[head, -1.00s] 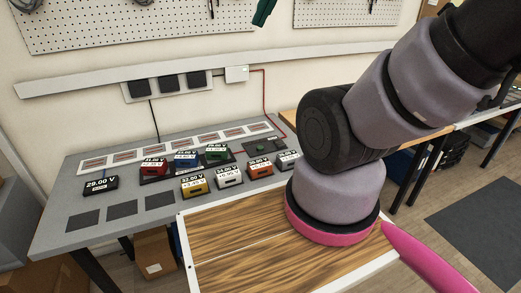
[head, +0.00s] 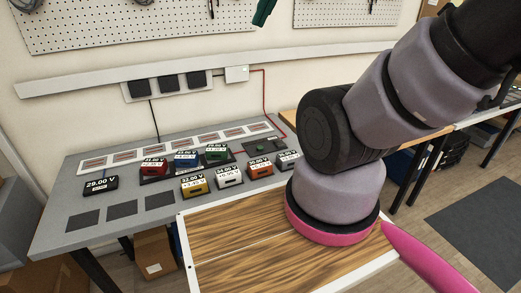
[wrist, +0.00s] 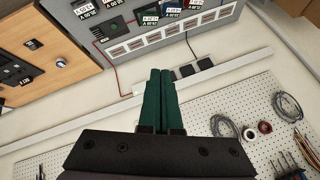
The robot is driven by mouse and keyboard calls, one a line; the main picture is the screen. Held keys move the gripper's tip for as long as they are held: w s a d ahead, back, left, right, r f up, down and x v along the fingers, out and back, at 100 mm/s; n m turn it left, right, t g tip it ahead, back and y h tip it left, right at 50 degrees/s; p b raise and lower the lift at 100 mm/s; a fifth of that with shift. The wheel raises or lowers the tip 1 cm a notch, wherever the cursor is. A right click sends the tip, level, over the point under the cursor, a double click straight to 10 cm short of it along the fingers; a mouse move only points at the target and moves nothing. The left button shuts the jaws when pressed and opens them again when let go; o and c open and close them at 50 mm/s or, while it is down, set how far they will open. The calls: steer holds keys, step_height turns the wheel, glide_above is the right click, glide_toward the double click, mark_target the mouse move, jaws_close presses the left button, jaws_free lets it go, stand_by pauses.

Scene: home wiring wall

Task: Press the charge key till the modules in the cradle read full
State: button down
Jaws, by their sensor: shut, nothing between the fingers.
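My gripper (head: 264,12) shows at the top edge of the head view as green fingertips in front of the pegboard, well above the bench. In the wrist view its two green fingers (wrist: 159,98) lie together, with nothing between them. A red module (head: 153,165), a blue module (head: 186,159) and a green module (head: 215,152) sit in the dark cradle (head: 172,176) on the bench. Their labels show volts, too small to read surely. A dark panel (head: 264,146) with a small greenish spot, perhaps the charge key, lies right of the cradle. My gripper touches none of them.
A yellow module (head: 194,187), an orange module (head: 260,169) and two white ones stand in front of the cradle on the grey bench (head: 85,203). A black display (head: 101,186) reads 29.00 V at left. A wood-topped tray (head: 235,235) is in front. A red cable runs down the wall.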

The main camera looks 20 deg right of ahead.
steer(key=w+a+f+m+g+y, duration=0.3)
steer(key=w+f+m+y, duration=0.3)
steer(key=w+m, duration=0.5)
steer(key=m+t+h, duration=0.3)
steer(key=m, duration=2)
glide_above(262, 148)
step_height(262, 148, down, 36)
steer(key=shift+s, duration=0.1)
steer(key=shift+f, duration=4.35)
